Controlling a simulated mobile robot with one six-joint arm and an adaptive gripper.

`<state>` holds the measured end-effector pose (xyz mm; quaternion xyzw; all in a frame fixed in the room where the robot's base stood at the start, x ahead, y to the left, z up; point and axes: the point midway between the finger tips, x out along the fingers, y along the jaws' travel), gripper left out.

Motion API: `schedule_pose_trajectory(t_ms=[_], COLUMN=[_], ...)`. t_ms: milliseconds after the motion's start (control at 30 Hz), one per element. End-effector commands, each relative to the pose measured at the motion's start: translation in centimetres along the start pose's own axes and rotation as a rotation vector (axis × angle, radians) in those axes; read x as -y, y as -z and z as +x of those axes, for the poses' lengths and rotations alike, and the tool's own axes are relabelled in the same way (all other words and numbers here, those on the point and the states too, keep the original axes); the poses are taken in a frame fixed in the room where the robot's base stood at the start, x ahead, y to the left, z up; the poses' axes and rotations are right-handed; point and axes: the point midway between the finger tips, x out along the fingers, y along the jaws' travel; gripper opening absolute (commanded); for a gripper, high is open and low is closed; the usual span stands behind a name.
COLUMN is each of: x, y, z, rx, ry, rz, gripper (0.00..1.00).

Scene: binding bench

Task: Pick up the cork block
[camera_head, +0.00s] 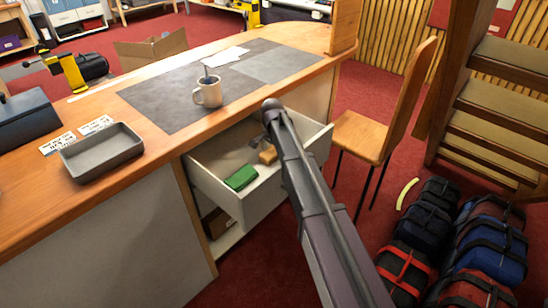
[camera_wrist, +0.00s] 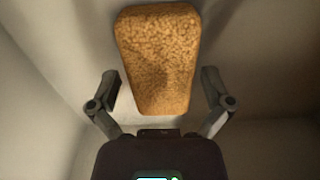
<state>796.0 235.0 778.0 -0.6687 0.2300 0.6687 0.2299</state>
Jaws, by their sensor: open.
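The cork block (camera_wrist: 157,55) is tan and speckled and lies in the open white drawer (camera_head: 213,189). In the wrist view it fills the upper middle, with its near end between the fingers. In the head view it shows as a small tan block (camera_head: 267,154) beside my gripper. My gripper (camera_wrist: 162,90) is open, with one finger on each side of the block's near part and a gap on both sides. In the head view my arm hides part of the drawer and most of the gripper.
A green block (camera_head: 241,177) lies in the same drawer, left of the cork. The drawer walls stand close around my gripper. Above are the wooden bench top (camera_head: 40,195), a mug (camera_head: 208,92) and a grey tray (camera_head: 102,152). A wooden chair (camera_head: 385,120) stands right of the drawer.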

Motion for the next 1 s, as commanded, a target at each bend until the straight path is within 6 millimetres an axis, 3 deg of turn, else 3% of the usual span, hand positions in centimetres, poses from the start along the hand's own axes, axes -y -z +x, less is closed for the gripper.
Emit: schedule_pose_trajectory(t_ms=[500, 567, 733, 1000], x=[0.04, 0.04, 0.04, 0.05], y=[-0.05, -0.05, -0.07, -0.07], z=[-0.03, -0.03, -0.03, -0.03], rx=[0.0, 0.0, 0.0, 0.0], ry=[0.0, 0.0, 0.0, 0.0], rz=[-0.001, -0.001, -0.001, -0.001], gripper=[1.0, 0.85, 0.35, 0.32])
